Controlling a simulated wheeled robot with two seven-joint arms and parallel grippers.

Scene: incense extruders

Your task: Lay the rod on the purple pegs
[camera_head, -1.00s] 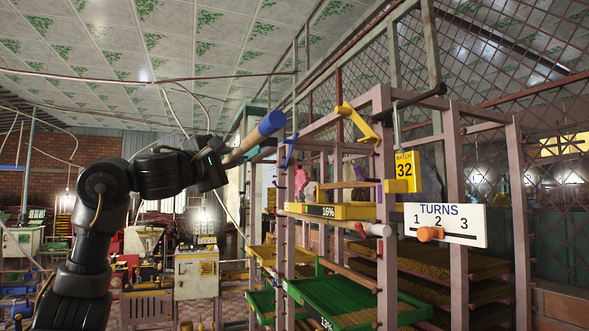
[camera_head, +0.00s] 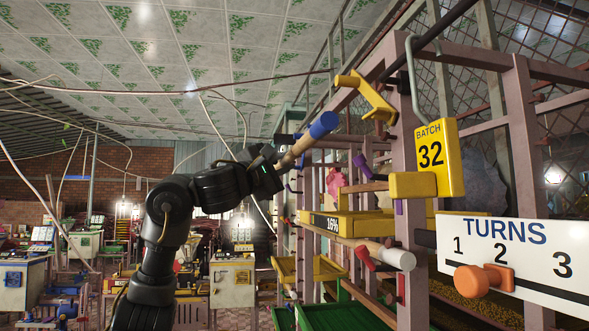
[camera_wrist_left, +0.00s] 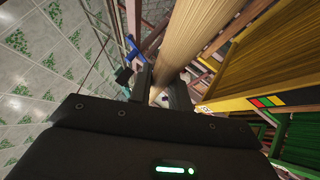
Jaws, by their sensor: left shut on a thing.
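The rod is wooden with a blue end (camera_head: 323,125) and points up to the right in the head view. My left gripper (camera_head: 276,168) is shut around its lower wooden part and holds it in the air, tilted. In the left wrist view the rod (camera_wrist_left: 197,38) runs up and away from between the fingers (camera_wrist_left: 160,95). A purple peg (camera_head: 361,166) shows on the rack, to the right of and below the blue end. Another purple piece (camera_head: 398,207) shows partly under a yellow block. The rod is apart from both. My right gripper is out of view.
Yellow pegs (camera_head: 367,97) stick out high on the pink rack (camera_head: 405,135). A pale-ended rod (camera_head: 396,258) rests beside red pegs lower down. A yellow batch sign (camera_head: 447,158) and a white turns board (camera_head: 515,255) hang at the right.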

